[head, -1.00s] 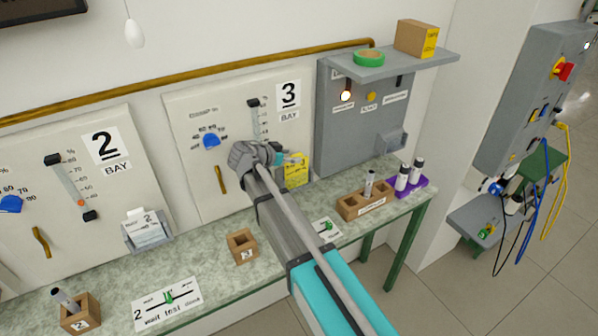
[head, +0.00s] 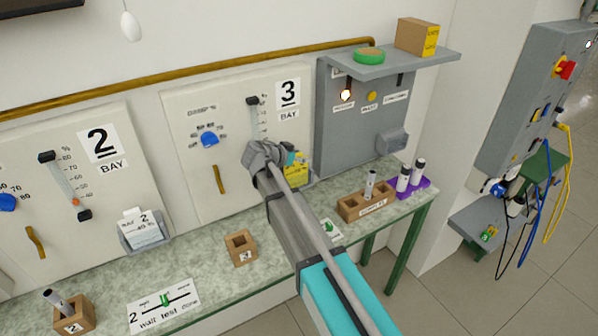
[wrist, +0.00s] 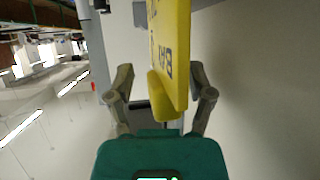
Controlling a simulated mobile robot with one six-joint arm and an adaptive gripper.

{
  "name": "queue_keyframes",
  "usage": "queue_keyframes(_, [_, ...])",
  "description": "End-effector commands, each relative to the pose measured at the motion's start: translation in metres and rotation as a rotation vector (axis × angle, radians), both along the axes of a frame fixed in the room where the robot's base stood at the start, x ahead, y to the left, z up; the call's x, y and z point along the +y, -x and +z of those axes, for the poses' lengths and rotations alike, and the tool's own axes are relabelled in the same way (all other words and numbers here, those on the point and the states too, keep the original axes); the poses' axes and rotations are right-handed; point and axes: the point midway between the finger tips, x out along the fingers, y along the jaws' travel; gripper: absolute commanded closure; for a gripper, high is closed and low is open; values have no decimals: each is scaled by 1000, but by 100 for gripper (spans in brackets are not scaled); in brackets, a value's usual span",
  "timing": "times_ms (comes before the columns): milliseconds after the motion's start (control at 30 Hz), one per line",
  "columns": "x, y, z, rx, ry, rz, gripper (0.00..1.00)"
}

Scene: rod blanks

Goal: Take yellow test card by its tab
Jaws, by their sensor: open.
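The yellow test card (wrist: 176,50) stands close in front of my gripper (wrist: 162,95) in the wrist view, with dark lettering on its face. Its rounded yellow tab (wrist: 159,110) lies between my two open fingers, and a gap shows on both sides. In the head view the card (head: 297,172) sits at the bay 3 panel, partly hidden behind my gripper (head: 280,155).
A grey wall box (head: 350,130) with a shelf is right of the card. On the bench are a wooden block with a rod (head: 366,206), an empty wooden block (head: 240,248) and a purple holder (head: 412,187) with bottles. The bay 2 panel (head: 75,185) is at left.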

Motion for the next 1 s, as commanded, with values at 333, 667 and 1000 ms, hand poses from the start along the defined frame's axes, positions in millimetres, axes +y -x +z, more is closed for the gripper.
queue_keyframes(333, [1,0,0,0,0,0,32])
queue_keyframes(667, [1,0,0,0,0,0,78])
queue_keyframes(1000, [1,0,0,0,0,0,100])
